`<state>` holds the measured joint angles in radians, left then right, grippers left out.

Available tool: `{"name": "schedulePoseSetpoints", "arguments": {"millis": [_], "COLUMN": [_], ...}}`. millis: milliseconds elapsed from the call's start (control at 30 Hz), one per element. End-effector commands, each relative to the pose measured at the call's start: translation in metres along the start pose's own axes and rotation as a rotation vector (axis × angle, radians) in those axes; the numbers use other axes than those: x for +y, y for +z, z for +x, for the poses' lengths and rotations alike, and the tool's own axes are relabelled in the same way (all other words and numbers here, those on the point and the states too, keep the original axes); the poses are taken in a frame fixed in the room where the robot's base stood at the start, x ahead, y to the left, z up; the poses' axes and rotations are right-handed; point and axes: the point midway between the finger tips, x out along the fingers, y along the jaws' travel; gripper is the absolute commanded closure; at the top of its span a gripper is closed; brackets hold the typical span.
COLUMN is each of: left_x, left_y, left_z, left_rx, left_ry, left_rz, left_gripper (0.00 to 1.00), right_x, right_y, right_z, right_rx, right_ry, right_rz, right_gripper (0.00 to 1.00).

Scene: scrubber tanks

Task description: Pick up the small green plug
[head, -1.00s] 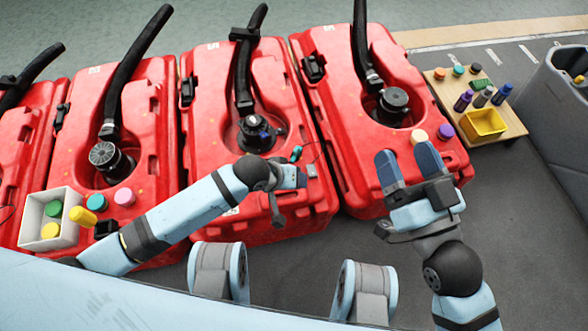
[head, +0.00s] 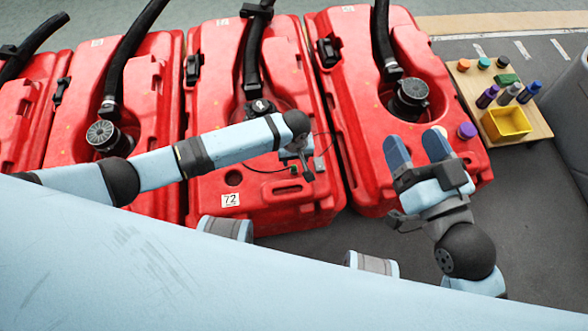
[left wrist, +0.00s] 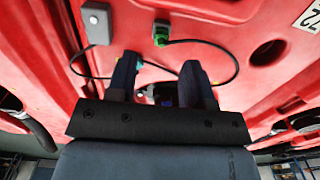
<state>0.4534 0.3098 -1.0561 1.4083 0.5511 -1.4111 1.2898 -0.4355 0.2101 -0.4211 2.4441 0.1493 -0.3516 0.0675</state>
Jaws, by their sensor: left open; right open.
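A small green plug (left wrist: 161,37) with a dark cable shows in the left wrist view, against the red tank, beyond my left fingertips and apart from them. My left gripper (left wrist: 160,72) is open with nothing clearly held; a dark round fitting shows behind its fingers. A small teal-green bit shows beside the left finger; I cannot tell what it belongs to. In the head view my left gripper (head: 302,162) is over the third red tank (head: 232,182), and I cannot make out the plug there. My right gripper (head: 417,152) is open and empty by the rightmost red tank (head: 345,95).
A grey box (left wrist: 97,23) with a cable sits near the plug. A thin cable loops around my left gripper. A purple cap (head: 467,130) lies on the rightmost tank. A wooden board (head: 535,122) at right holds bottles, caps and a yellow bin (head: 507,123).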

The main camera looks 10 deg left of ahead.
Motion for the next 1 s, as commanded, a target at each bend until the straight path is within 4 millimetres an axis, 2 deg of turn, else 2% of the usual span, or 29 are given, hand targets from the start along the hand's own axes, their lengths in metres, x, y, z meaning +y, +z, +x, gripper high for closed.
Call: {"name": "schedulePoseSetpoints", "arguments": {"millis": [167, 400, 533, 800, 1000], "left_x": [0.000, -0.002, -0.003, -0.002, -0.003], "left_y": [-0.001, -0.002, -0.002, -0.001, -0.001], "left_z": [0.013, 0.048, 0.058, 0.058, 0.058], "left_rx": [0.001, 0.002, 0.002, 0.002, 0.002], "left_ry": [0.001, 0.001, 0.001, 0.002, 0.002], "left_rz": [0.000, 0.001, 0.000, 0.000, 0.000], "left_gripper": [0.53, 0.53, 0.53, 0.53, 0.99], "right_x": [0.002, 0.007, 0.010, 0.010, 0.010], "right_y": [0.011, 0.047, 0.050, 0.048, 0.048], "right_z": [0.000, -0.001, 0.001, 0.001, 0.001], "right_rx": [-0.029, -0.137, -0.147, -0.149, -0.149], "right_ry": [-0.003, -0.016, -0.020, -0.021, -0.021], "right_rz": [0.000, -0.005, -0.027, -0.031, -0.031], "right_gripper": [0.31, 0.31, 0.31, 0.31, 0.31]}}
